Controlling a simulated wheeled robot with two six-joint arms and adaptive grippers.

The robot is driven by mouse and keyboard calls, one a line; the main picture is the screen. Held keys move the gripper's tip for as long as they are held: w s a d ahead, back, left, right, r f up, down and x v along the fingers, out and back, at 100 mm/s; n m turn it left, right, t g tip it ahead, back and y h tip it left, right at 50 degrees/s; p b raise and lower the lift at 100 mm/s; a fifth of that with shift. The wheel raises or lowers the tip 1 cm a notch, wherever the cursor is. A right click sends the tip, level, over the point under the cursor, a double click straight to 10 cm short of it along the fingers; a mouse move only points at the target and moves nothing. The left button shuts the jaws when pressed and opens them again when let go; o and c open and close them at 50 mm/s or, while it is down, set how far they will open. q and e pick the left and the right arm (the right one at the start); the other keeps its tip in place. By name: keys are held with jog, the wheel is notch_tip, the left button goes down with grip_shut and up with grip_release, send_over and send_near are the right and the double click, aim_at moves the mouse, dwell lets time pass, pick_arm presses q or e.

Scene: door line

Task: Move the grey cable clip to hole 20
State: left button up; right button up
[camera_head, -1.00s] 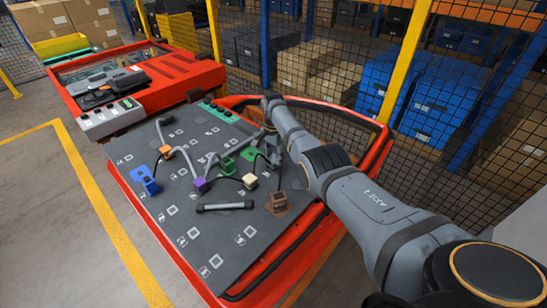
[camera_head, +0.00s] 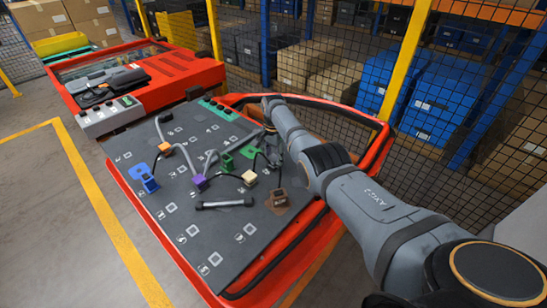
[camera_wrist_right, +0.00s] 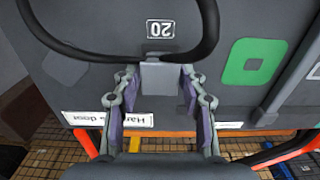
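In the right wrist view the grey cable clip (camera_wrist_right: 160,76) is between the fingertips of my right gripper (camera_wrist_right: 160,82), whose purple pads are close against its two sides. The black cable (camera_wrist_right: 100,56) runs through the clip's upper end and curves away on both sides. My left gripper is not in view.
The dark board (camera_head: 205,235) carries blue (camera_head: 148,181), orange (camera_head: 166,148), purple (camera_head: 199,181), green (camera_head: 227,162), cream (camera_head: 249,178) and brown (camera_head: 279,197) clips. A dark bar (camera_head: 224,204) lies in front of them. A red frame and mesh fence stand behind my right arm.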

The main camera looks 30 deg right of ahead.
aim_at(273, 158)
jog(key=shift+o, duration=1.4)
notch_tip(273, 158, up, 12)
